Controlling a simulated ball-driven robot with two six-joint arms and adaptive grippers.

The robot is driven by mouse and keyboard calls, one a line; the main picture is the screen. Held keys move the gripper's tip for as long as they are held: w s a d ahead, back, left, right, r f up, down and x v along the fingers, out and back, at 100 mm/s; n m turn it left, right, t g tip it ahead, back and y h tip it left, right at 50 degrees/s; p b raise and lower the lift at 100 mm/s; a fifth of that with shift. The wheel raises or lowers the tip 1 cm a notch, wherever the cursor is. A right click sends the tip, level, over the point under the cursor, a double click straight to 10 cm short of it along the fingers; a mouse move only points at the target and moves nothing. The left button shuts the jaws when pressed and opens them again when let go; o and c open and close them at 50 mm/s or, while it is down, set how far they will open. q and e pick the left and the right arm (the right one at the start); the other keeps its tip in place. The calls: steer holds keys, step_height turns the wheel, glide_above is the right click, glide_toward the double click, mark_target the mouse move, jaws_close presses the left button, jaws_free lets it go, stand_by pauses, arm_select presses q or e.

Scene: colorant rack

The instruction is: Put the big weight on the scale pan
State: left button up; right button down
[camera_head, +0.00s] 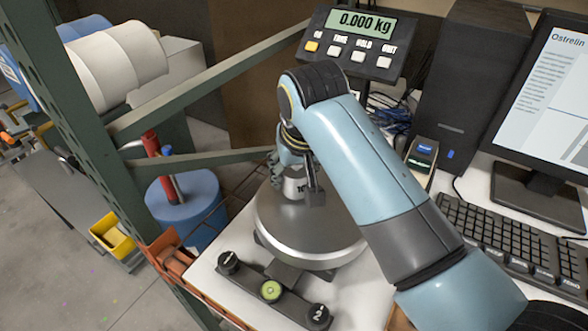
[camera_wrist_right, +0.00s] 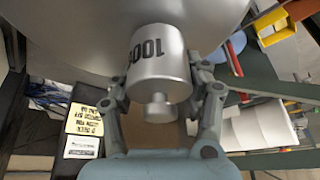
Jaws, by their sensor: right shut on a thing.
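The big weight (camera_head: 294,188) is a silver metal cylinder with a knob on top. My right gripper (camera_head: 297,168) is shut on it, over the back part of the round scale pan (camera_head: 310,235). In the right wrist view the weight (camera_wrist_right: 160,60) shows dark "100" lettering, and its knob points toward the wrist. The fingers of my right gripper (camera_wrist_right: 157,88) are on both sides of it, with the pan (camera_wrist_right: 75,35) behind. I cannot tell whether the weight's base touches the pan. My left gripper is not in view.
The scale display (camera_head: 352,45) reads 0.000 kg. A black foot bar with a green level (camera_head: 270,290) lies before the pan. A keyboard (camera_head: 515,245) and monitor (camera_head: 545,110) stand at the right. A green rack post (camera_head: 90,130) and braces stand at the left.

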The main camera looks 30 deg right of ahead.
steer(key=shift+w+f, duration=0.1)
steer(key=shift+f, duration=0.25)
steer(key=c, duration=0.6)
jaws_free()
steer(key=shift+f, duration=0.2)
